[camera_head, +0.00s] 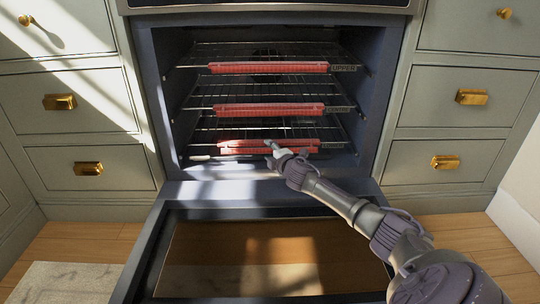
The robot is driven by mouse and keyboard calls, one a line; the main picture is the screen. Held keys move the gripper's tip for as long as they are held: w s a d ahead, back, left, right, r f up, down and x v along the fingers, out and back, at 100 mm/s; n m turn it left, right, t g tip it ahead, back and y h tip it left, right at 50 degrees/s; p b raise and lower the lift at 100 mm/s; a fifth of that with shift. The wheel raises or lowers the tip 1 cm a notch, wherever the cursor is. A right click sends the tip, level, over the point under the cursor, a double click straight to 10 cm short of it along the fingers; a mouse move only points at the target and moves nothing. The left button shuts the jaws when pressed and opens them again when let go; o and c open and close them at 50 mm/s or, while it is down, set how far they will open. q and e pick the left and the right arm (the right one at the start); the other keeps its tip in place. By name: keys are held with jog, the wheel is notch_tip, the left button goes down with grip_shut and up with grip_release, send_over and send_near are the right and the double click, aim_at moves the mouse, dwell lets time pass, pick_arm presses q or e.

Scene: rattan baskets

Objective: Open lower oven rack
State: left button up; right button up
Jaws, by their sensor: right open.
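The oven (376,100) stands open in front of me, with its door (238,196) folded down toward me. Inside are three wire racks, each with a red strip along its front edge. The lower rack (240,151) is near the oven floor, and its red strip is partly hidden by my gripper. The middle rack (268,109) and upper rack (268,68) sit above it. My right gripper (271,150) is open at the front of the lower rack, right of its middle. I cannot tell whether it touches the strip. My left gripper is not in view.
Grey cabinets with brass-handled drawers flank the oven, on the left (95,125) and right (445,120). The lowered door fills the space below the oven. A light rug (60,283) lies on the wooden floor at lower left.

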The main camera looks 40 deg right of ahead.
grip_shut()
dwell(0.3)
